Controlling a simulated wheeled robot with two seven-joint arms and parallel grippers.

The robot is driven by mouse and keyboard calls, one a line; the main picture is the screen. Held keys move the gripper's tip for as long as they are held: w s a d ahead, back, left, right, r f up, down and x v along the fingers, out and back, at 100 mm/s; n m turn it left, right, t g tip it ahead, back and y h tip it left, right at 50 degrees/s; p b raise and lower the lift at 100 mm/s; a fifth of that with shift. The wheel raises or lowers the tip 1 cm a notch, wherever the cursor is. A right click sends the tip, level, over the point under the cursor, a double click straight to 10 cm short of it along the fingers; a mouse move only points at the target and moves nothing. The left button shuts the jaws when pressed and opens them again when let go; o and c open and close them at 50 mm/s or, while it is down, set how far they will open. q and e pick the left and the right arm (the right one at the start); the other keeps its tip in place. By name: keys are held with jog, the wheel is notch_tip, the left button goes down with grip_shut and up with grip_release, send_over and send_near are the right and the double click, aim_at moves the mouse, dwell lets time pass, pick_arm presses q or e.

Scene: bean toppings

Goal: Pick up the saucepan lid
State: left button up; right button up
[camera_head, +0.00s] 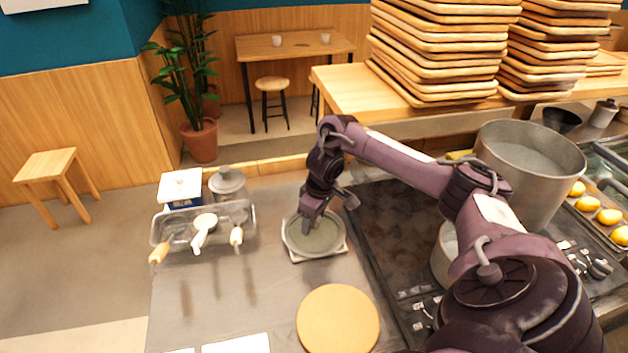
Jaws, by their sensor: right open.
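The saucepan lid (326,240) looks like a round, grey-green disc with a pale rim. It lies on a light square board or mat on the metal counter, left of the dark cooktop. My right gripper (309,222) reaches down over the lid's upper left part. Its jaws are open around the lid's middle area, and the gripper hides any knob there. I cannot tell whether the fingers touch the lid. My left gripper is not in view.
A clear tray (180,230) with ladles stands to the left. A round wooden board (338,319) lies in front of the lid. A large pot (530,165) stands right on the cooktop (390,225). Stacked wooden trays (440,50) rise behind. Counter between tray and lid is clear.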

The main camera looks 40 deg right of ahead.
jog(key=shift+r, duration=0.1)
jog(key=c, duration=1.2)
jog(key=shift+c, duration=0.2)
